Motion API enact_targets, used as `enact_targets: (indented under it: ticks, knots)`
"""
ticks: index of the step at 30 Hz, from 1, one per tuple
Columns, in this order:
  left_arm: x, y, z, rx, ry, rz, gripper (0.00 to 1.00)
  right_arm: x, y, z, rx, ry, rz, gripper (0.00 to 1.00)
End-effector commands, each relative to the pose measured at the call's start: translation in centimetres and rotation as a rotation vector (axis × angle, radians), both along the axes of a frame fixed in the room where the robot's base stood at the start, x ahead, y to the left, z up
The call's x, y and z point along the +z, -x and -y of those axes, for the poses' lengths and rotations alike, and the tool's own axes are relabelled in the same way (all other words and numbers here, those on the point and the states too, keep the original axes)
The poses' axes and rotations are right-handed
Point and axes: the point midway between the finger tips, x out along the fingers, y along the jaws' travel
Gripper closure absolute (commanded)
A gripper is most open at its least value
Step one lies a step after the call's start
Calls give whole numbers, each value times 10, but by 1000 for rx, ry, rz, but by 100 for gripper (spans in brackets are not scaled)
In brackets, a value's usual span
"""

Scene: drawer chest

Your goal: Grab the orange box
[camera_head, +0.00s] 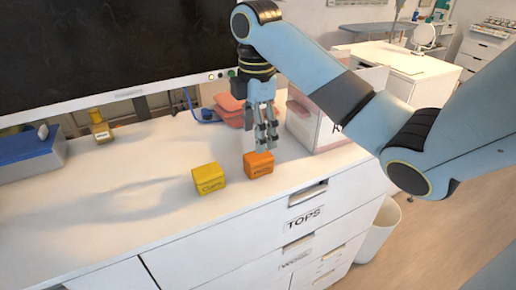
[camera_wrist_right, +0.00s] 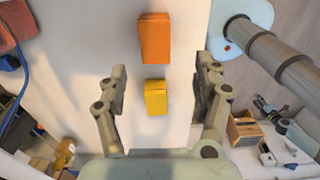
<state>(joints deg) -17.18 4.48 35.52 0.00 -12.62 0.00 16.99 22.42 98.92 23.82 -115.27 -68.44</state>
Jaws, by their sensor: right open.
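The orange box (camera_head: 258,164) stands on the white chest top near its front edge, just right of a yellow box (camera_head: 208,178). In the right wrist view the orange box (camera_wrist_right: 154,38) lies beyond the fingertips, and the yellow box (camera_wrist_right: 156,97) shows between the fingers. My right gripper (camera_head: 266,138) points down just above and behind the orange box in the head view. Its fingers are apart and hold nothing; the right wrist view shows the open gripper (camera_wrist_right: 160,75) too.
Behind my right gripper are red folded items (camera_head: 228,106) and a white box (camera_head: 312,122). A blue container (camera_head: 28,150) and a small yellow bottle (camera_head: 100,128) stand at the left. The drawer handles (camera_head: 308,193) are below the front edge. The chest top's left middle is clear.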

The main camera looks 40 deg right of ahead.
Motion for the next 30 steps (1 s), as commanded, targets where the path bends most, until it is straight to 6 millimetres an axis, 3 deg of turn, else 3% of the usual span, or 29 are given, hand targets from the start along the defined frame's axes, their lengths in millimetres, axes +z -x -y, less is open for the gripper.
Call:
enact_targets:
  ticks: [1, 4, 15, 22, 30]
  knots:
    - [-14, 0, 0, 0, 0, 0, 60, -15, 0, 0, -1, 0, 0, 33]
    - [-29, 0, 0, 0, 0, -1, 60, -30, 0, 0, -1, 0, 1, 33]
    - [-63, 1, -2, -1, -2, -1, 60, -60, -2, 5, -2, 2, 2, 33]
    - [-50, 0, -2, -1, -2, -1, 60, -87, -3, 7, -2, 0, 0, 33]
    - [-50, 0, -2, -1, -2, -1, 60, -91, -4, 8, -2, 2, 2, 33]
